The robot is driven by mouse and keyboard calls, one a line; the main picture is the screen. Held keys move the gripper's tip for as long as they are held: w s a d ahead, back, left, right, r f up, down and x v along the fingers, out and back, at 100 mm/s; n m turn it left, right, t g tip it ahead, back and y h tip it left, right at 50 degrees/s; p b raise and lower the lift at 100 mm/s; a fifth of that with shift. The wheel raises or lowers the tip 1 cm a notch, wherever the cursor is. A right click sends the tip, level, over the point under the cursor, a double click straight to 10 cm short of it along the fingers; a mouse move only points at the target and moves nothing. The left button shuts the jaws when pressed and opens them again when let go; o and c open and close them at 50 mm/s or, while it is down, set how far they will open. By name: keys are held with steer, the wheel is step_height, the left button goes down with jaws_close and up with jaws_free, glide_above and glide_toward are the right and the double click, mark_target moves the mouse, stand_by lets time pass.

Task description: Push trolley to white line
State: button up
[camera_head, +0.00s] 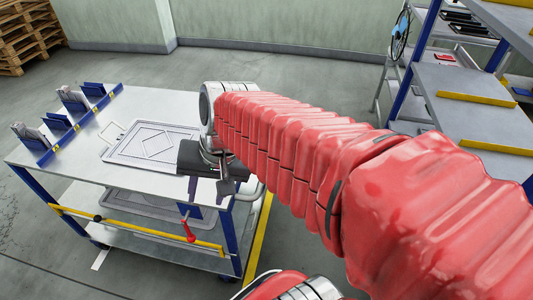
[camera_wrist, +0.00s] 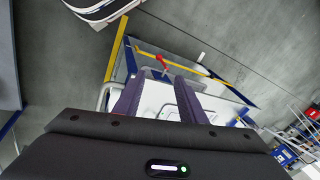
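The trolley (camera_head: 160,110) has a pale top, blue legs, a lower shelf and a yellow front bar (camera_head: 140,229) with a red-knobbed lever (camera_head: 188,230). A short white line (camera_head: 101,258) lies on the floor by the trolley's front-left side; it also shows in the wrist view (camera_wrist: 201,56). My gripper (camera_head: 208,192) is over the trolley's right end, pointing down. In the wrist view its two fingers (camera_wrist: 161,84) stand apart with nothing between them, and the red knob (camera_wrist: 161,58) shows beyond them. I cannot tell whether the gripper touches the trolley.
A grey tray (camera_head: 152,146) lies on the trolley top, with several small holders along its left edge. A blue-framed shelf rack (camera_head: 455,85) stands at the right. Wooden pallets (camera_head: 28,35) are at the back left.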

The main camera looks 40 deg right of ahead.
steer(key=w+d+f+m+t+y, duration=0.2)
steer(key=w+d+f+m+y, duration=0.2)
steer(key=w+d+f+m, duration=0.55)
steer(key=w+d+f+m+t+y, duration=0.1)
steer(key=w+d+f+m+y, duration=0.15)
steer(key=d+m, duration=0.8)
steer(key=s+d+f+m+t+h, duration=0.2)
steer(key=d+f+m+t, duration=0.2)
steer(key=d+f+m, duration=0.3)
steer(key=s+d+f+m+t+h, duration=0.2)
steer(key=d+f+m+t, duration=0.3)
steer(key=d+f+m, duration=0.3)
steer(key=d+m, duration=0.4)
steer(key=m, duration=0.4)
steer(key=shift+d+t+h, duration=0.3)
steer(key=shift+d+h, duration=0.05)
steer(key=shift+w+a, duration=0.1)
steer(key=shift+w, duration=0.05)
steer(key=x, duration=1.3)
steer(key=shift+w+a, duration=0.2)
steer(key=shift+w, duration=0.05)
steer(key=shift+c, duration=0.2)
